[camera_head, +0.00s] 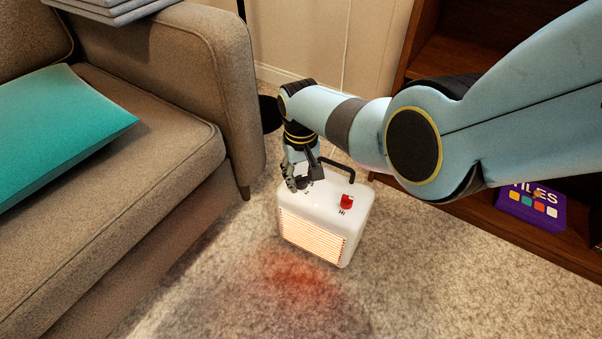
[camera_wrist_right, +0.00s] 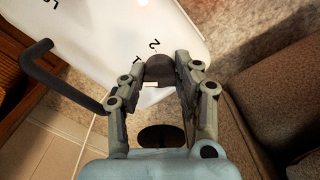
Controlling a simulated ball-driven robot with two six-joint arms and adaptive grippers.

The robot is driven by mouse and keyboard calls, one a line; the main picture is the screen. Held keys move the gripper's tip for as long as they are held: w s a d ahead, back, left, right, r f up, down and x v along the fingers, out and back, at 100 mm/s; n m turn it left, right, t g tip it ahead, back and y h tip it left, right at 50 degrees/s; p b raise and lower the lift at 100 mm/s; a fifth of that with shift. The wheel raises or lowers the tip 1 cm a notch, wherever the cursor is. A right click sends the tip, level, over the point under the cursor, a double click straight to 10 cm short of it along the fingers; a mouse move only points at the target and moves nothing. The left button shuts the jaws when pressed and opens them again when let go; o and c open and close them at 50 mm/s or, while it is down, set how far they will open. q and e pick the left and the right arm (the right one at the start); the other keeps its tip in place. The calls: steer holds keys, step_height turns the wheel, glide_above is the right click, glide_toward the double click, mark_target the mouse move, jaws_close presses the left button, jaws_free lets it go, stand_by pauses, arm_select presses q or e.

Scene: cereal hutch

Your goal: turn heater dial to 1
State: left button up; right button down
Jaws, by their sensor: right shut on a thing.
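The white heater (camera_head: 325,190) stands on the carpet with its front grille glowing orange. Its white top also shows in the wrist view (camera_wrist_right: 110,40). My right gripper (camera_head: 300,182) reaches down to the left part of the heater's top. In the wrist view its two fingers (camera_wrist_right: 160,84) are closed around the sides of a dark grey dial (camera_wrist_right: 160,69). The marks 1 and 2 are printed beside the dial. A small pale mark is on the dial, but which number it points to is not clear. My left gripper is not in view.
A brown sofa (camera_head: 150,120) with a teal cushion (camera_head: 60,125) stands left. A wooden shelf (camera_head: 440,55) with a purple box (camera_head: 530,205) is right. Carpet in front is clear.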

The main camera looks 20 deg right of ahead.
mark_target(301, 176)
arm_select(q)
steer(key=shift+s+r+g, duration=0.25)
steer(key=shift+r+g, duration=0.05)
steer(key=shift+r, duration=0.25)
arm_select(e)
steer(key=shift+m, duration=1.7)
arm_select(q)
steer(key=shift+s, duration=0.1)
arm_select(e)
steer(key=shift+m, duration=0.3)
steer(key=c, duration=1)
jaws_free()
steer(key=shift+o, duration=0.2)
steer(key=shift+r, duration=0.1)
step_height(301, 176, up, 12)
